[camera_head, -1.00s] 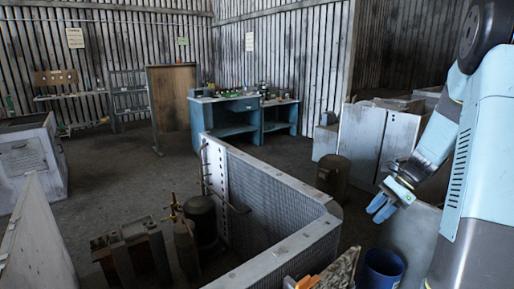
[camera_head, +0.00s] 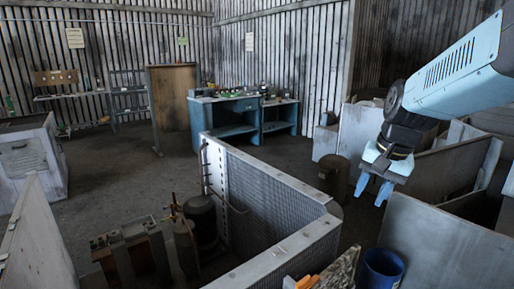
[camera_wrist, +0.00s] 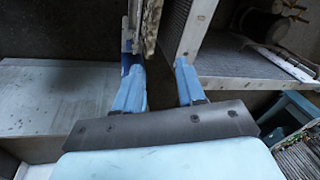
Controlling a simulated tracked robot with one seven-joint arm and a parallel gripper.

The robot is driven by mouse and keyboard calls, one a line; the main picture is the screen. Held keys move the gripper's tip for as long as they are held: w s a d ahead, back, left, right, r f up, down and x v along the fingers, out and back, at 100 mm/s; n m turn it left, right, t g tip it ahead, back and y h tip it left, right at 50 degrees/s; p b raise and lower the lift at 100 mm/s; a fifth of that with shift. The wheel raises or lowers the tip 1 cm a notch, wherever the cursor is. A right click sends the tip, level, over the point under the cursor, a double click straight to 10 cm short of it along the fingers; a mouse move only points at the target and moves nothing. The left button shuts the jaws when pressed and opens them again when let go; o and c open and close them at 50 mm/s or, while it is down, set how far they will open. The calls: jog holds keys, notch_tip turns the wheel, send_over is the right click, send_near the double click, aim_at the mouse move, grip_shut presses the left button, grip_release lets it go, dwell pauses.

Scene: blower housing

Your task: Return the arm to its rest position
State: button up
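My gripper (camera_head: 372,191) hangs at the right in the head view, with its blue fingers pointing down and apart. My blue and dark arm reaches in from the upper right above it. In the wrist view my gripper (camera_wrist: 156,88) shows two blue fingers with a clear gap between them and nothing held. It is in the air, above the area between the grey panels at the right and the blue bin (camera_head: 382,268).
A metal housing with a perforated wall (camera_head: 265,190) stands in the middle. Grey panels (camera_head: 425,240) and boxes crowd the right, near my arm. A brown drum (camera_head: 333,176) stands behind the housing. A blue workbench (camera_head: 228,117) is at the back. Open floor (camera_head: 110,175) lies left.

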jog(key=s+a+r+n+t+h, duration=0.1)
jog(key=s+a+r+n+t, duration=0.1)
jog(key=s+n, duration=0.4)
jog(key=s+r+t, duration=0.1)
jog(key=s, duration=0.1)
jog(key=shift+s+r, duration=0.25)
jog(key=shift+s, duration=0.15)
